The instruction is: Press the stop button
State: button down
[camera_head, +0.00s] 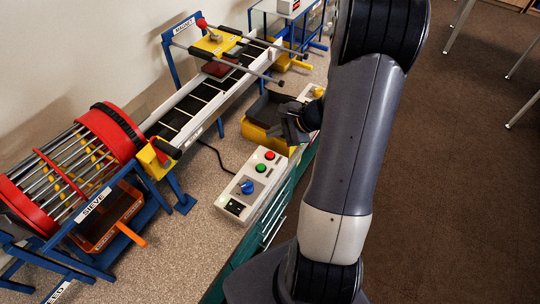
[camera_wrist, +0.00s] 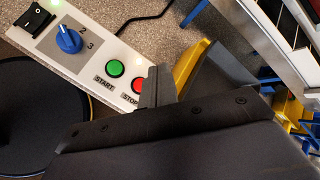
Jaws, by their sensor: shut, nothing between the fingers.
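The grey control box (camera_head: 238,205) lies on the counter, and its panel also shows in the wrist view (camera_wrist: 90,62). The red stop button (camera_head: 269,155) is at its far end. In the wrist view the stop button (camera_wrist: 137,86), beside the STOP label, is partly hidden by my gripper. The green start button (camera_head: 261,168) sits beside it and is fully visible in the wrist view (camera_wrist: 116,68). My gripper (camera_head: 292,128) is shut and empty, beyond the box's red-button end. In the wrist view the shut fingers (camera_wrist: 158,86) are right beside the stop button; I cannot tell whether they touch it.
A blue knob (camera_head: 247,187) and a small switch sit on the same box. A yellow bin (camera_head: 257,135) stands close by my gripper. The red drum sieve (camera_head: 75,170) and the conveyor (camera_head: 205,105) stand to the left. Speckled counter (camera_head: 190,235) is clear left of the box.

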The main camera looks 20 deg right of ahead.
aim_at(274, 155)
notch_tip(274, 155, down, 7)
jog(key=b, duration=0.5)
jog(key=shift+r, duration=0.1)
dwell(1.7)
jog(key=shift+f+b, duration=0.4)
jog(key=shift+b, duration=0.2)
jog(key=shift+f+b, duration=0.4)
jog(key=shift+b, duration=0.05)
dwell(0.4)
dwell(0.3)
jog(key=shift+r+p, duration=0.55)
jog(key=shift+r, duration=0.3)
jog(key=shift+r, duration=0.15)
notch_tip(274, 155, up, 5)
jog(key=p, duration=0.3)
jog(key=shift+p, duration=0.4)
